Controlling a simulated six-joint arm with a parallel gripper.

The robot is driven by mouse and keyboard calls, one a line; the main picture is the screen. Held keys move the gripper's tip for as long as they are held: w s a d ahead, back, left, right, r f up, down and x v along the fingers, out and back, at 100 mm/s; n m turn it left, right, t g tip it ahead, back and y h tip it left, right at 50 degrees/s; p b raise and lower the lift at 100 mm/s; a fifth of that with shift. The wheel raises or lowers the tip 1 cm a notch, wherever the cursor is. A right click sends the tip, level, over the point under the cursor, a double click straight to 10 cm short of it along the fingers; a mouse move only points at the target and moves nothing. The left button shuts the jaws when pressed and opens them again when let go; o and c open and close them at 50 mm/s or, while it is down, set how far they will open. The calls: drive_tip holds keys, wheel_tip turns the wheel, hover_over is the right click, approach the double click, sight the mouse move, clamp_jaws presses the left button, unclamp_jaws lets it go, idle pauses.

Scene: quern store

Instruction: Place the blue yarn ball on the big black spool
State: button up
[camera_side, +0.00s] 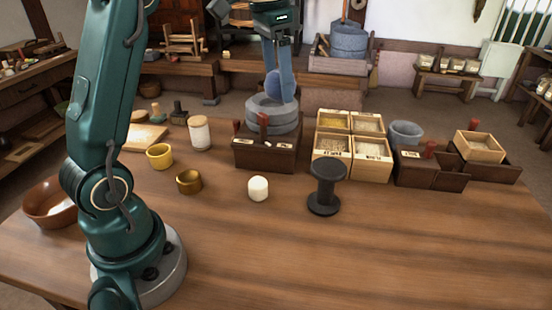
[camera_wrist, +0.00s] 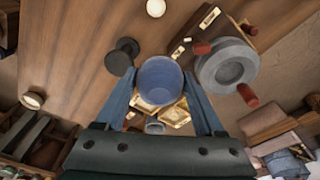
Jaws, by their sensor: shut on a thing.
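The blue yarn ball (camera_side: 273,84) is held between the fingers of my gripper (camera_side: 278,88), above the grey quern stone at the back of the table. In the wrist view the ball (camera_wrist: 160,80) sits between the two fingertips of my gripper (camera_wrist: 161,92). The big black spool (camera_side: 326,187) stands upright on the table, nearer the front and to the right of my gripper. It also shows in the wrist view (camera_wrist: 122,55), to the left of the ball and apart from it. Its flat top looks empty.
Light wooden compartment boxes (camera_side: 353,143) are behind the spool. The table front is clear.

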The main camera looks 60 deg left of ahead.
hover_over(330, 166)
drive_tip(key=f, duration=0.6)
drive_tip(key=shift+s+f, duration=0.25)
drive_tip(key=shift+f, duration=2.15)
drive_tip(key=shift+f, duration=0.1)
drive_tip(key=o, duration=1.3)
drive_tip(key=shift+o, duration=0.2)
